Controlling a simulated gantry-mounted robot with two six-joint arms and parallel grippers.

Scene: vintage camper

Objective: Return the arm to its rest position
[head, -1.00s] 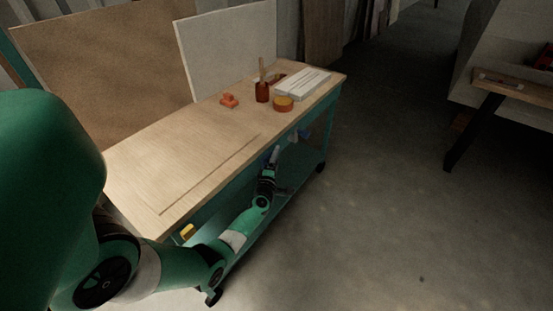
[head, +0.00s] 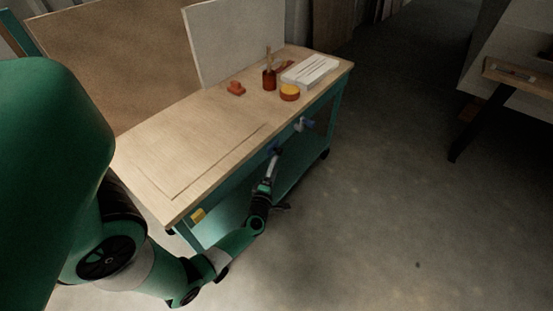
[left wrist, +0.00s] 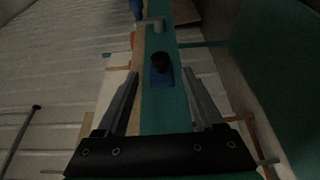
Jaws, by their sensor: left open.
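My left arm (head: 215,262) reaches in from the left, low along the front side of the workbench (head: 190,160). Its gripper (head: 274,165) is below the tabletop edge. In the left wrist view the two dark fingers (left wrist: 161,80) are apart with nothing between them. Beyond them is a blue fitting with a black knob (left wrist: 161,66) on the teal bench side. It looks apart from the fingers, though the exact gap is unclear. My right gripper does not show.
On the bench are an orange block (head: 236,88), a brown pot with sticks (head: 269,80), a yellow-topped round tin (head: 290,92) and a white box (head: 310,70). Another blue fitting (head: 304,124) is farther along the bench front. The floor to the right (head: 400,210) is clear.

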